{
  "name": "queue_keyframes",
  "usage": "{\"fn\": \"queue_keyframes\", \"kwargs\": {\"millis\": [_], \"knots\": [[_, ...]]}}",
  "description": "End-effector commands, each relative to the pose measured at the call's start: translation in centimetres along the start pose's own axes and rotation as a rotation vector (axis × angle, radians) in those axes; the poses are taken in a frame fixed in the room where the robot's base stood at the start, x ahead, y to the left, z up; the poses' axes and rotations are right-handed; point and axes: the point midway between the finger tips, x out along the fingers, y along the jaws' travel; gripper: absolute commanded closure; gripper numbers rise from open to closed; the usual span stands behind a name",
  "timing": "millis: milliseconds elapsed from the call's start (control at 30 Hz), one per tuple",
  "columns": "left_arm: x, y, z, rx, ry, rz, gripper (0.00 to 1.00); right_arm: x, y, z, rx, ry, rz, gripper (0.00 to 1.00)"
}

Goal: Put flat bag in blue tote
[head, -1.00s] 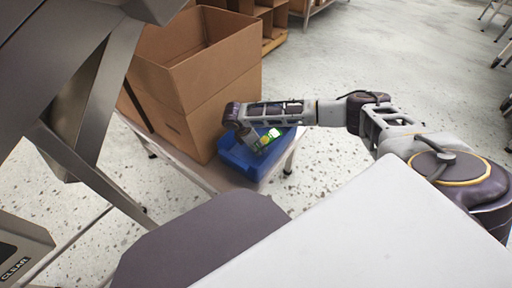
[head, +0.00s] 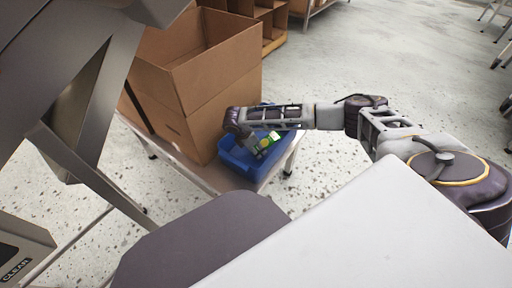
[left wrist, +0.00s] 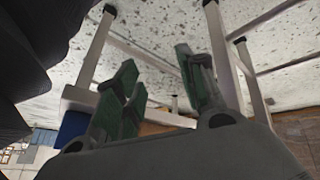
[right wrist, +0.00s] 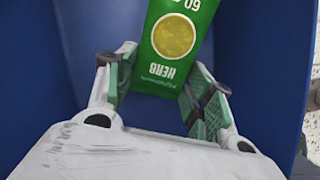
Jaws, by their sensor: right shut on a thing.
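The flat bag (right wrist: 175,45) is green with a yellow disc and the word HERB. In the right wrist view it lies between the fingers of my right gripper (right wrist: 165,85), which is shut on it. In the head view the bag (head: 270,139) and the right gripper (head: 255,146) are at the blue tote (head: 238,163), inside its outline; whether the bag touches the floor is hidden. Blue tote walls (right wrist: 80,25) surround the bag in the right wrist view. My left gripper (left wrist: 165,85) shows in its own wrist view with fingers apart and nothing between them.
The tote stands on a low table (head: 205,172) beside a large open cardboard box (head: 205,80). A metal frame (head: 90,110) stands at the left. A white surface (head: 370,230) fills the front right. Speckled floor lies open to the right of the table.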

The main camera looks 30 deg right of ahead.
Motion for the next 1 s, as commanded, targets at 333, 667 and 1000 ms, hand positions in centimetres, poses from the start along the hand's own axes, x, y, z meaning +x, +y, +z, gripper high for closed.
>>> {"fn": "queue_keyframes", "kwargs": {"millis": [333,667,1000], "knots": [[-0.7,0.0,-1.0,0.008,0.002,-0.005,0.60,0.3,0.0,-0.1,0.000,0.001,0.000,0.71],[-0.7,0.1,-0.9,0.008,0.003,-0.004,0.60,0.3,0.0,-0.1,0.000,0.000,0.000,0.26],[-0.2,0.1,0.3,0.002,-0.014,-0.001,0.60,0.2,0.0,-0.1,0.000,0.000,0.000,0.26]]}}
